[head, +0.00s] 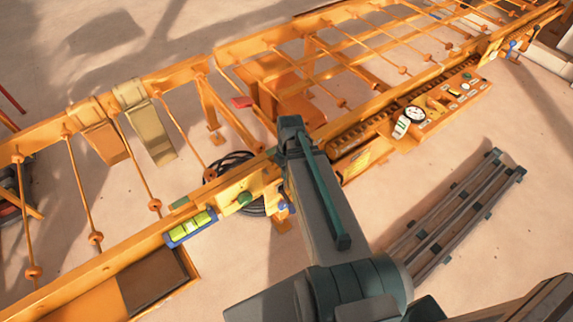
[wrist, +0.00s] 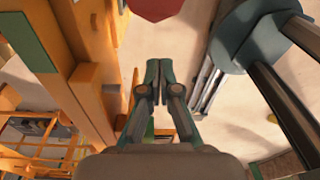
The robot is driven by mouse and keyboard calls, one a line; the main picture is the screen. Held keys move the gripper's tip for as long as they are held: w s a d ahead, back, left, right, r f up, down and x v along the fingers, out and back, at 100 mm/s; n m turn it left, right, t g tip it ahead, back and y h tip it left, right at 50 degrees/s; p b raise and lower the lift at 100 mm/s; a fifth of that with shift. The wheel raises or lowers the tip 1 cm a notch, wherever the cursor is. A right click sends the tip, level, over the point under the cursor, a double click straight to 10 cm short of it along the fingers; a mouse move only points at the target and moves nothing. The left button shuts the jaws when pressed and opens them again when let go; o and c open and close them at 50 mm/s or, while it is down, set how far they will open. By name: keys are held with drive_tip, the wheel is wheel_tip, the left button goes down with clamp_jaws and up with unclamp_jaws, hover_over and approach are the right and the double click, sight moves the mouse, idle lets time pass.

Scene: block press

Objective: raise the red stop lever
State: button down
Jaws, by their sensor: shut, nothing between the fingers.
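A dark red rounded part (wrist: 155,8) shows at the top edge of the wrist view, cut off by the frame. It may be the red stop lever's end, but I cannot be sure. My gripper (wrist: 153,68) is shut and empty, its fingertips together below that red part in the picture, with a visible gap between them. In the head view my arm reaches over the orange machine's near rail, and I cannot make out the fingers there. A small red piece (head: 242,102) also shows beyond the rail in the head view; I cannot tell whether it is the same part.
The long orange frame (head: 110,262) with thin cross rods runs diagonally. A control panel with a white gauge (head: 414,114) sits right of my arm. A yellow-green level (head: 190,228) is left of it. Grey rails (head: 455,215) lie on the sandy floor at right.

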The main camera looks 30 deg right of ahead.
drive_tip(key=shift+w+d+r+p, duration=0.15)
drive_tip(key=shift+d+p, duration=0.1)
drive_tip(key=shift+d, duration=0.4)
drive_tip(key=shift+w+d+p, duration=0.2)
drive_tip(key=shift+d+p, duration=0.1)
drive_tip(key=shift+d, duration=0.3)
drive_tip(key=shift+w+d+r+p, duration=0.15)
drive_tip(key=shift+d+p, duration=0.1)
drive_tip(key=shift+d, duration=0.4)
